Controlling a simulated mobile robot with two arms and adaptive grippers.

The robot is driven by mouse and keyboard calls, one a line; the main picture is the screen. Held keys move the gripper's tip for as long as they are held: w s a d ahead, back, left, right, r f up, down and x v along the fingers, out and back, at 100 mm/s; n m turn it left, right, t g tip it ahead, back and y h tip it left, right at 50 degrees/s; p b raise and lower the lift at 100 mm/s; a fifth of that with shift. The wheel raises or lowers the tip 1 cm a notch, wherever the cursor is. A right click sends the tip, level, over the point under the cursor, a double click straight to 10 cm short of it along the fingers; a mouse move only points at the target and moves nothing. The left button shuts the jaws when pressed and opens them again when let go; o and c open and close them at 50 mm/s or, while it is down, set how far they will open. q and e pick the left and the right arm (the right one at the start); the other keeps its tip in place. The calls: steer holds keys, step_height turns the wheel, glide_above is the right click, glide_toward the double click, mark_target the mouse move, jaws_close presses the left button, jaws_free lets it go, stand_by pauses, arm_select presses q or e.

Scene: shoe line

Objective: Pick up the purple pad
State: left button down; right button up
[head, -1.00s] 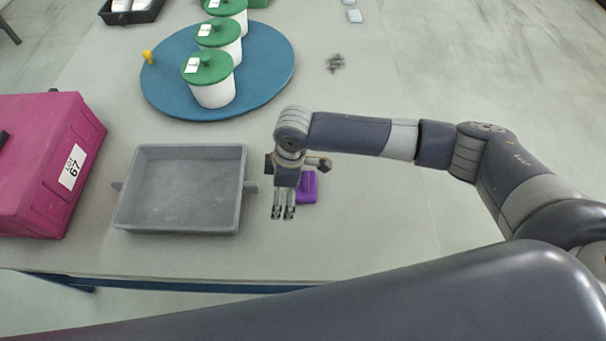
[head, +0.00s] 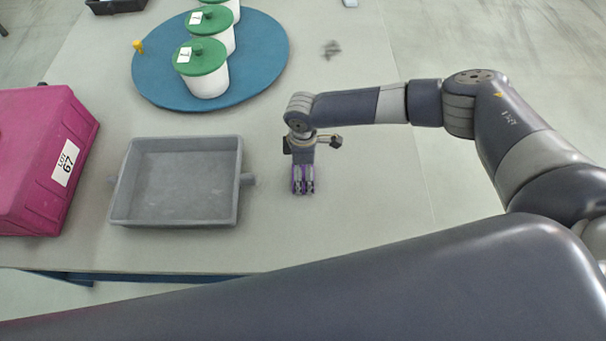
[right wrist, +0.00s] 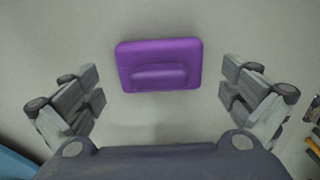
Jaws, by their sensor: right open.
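The purple pad (right wrist: 158,64) lies on the table in the right wrist view, a rounded block with a raised ridge along it. It sits between and a little beyond the two spread fingers of my right gripper (right wrist: 162,98), with a gap on each side. In the head view my right gripper (head: 303,190) points down over the pad, and only thin purple edges of the pad show around the fingers. My right gripper is open and empty. My left gripper is not in view.
An empty grey tray (head: 230,205) stands left of my right gripper. A magenta case (head: 35,190) labelled 67 is at the far left. A round blue mat (head: 265,60) holds white pots with green lids (head: 201,57). The table right of the gripper is clear.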

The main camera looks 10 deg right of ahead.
steer(key=shift+f, duration=1.35)
steer(key=c, duration=1)
steer(key=shift+r, duration=0.15)
step_height(320, 180, up, 4)
steer(key=shift+f, duration=0.2)
steer(key=s+a, duration=0.3)
steer(key=s, duration=0.1)
steer(key=s+a, duration=0.3)
steer(key=a, duration=0.1)
steer(key=s+a+r+b, duration=0.1)
steer(key=s+a, duration=0.3)
steer(key=shift+s+r, duration=0.1)
steer(key=shift+s, duration=0.25)
